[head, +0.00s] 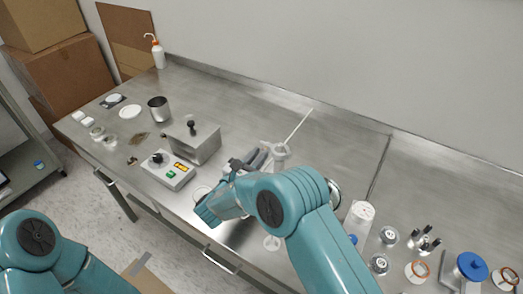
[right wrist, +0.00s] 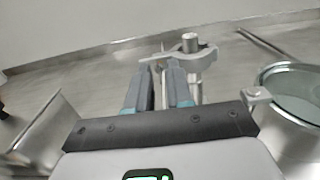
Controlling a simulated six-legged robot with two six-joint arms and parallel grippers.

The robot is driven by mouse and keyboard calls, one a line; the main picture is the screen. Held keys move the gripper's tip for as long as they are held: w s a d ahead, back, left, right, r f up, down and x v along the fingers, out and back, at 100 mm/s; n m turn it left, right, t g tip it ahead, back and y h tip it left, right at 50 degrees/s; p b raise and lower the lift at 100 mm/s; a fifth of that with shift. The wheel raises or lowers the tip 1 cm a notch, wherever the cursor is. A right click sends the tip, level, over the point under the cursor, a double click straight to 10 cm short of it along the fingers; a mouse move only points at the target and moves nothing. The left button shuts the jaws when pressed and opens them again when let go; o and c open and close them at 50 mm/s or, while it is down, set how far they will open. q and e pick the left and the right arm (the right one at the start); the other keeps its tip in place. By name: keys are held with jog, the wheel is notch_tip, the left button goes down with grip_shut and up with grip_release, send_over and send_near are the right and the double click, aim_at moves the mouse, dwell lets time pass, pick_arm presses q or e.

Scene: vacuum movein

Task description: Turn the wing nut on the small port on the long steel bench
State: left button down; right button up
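In the head view my right gripper (head: 256,160) reaches over the long steel bench (head: 330,140) to the small port (head: 281,152), an upright grey metal fitting. In the right wrist view the port (right wrist: 190,44) has a pale clamp (right wrist: 205,60) around it. A thin wing nut (right wrist: 162,52) seems to stick out at the clamp's left side. The two fingers of my right gripper (right wrist: 160,82) point at it with a gap between them. The wing nut appears in that gap, but firm contact is not visible. My left gripper is outside the view; only that arm's link shows.
A metal box with a black knob (head: 194,140) and a control box (head: 168,170) stand left of the gripper. A round glass-topped vessel (right wrist: 295,95) is close on the right. Small fittings (head: 389,237) crowd the right front. The bench behind the port is mostly clear.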

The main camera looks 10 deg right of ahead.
jog(key=shift+w+d+f, duration=0.1)
jog(key=shift+w+d, duration=0.05)
jog(key=shift+w, duration=0.1)
jog(key=shift+s, duration=0.1)
grip_shut()
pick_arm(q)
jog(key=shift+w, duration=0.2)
pick_arm(e)
jog(key=shift+w, duration=0.2)
pick_arm(q)
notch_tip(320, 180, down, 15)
jog(key=b, duration=1.4)
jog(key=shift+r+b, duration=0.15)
jog(key=shift+b, duration=0.15)
pick_arm(e)
jog(key=m, duration=0.7)
jog(key=shift+s+d, duration=0.1)
jog(key=shift+s, duration=0.05)
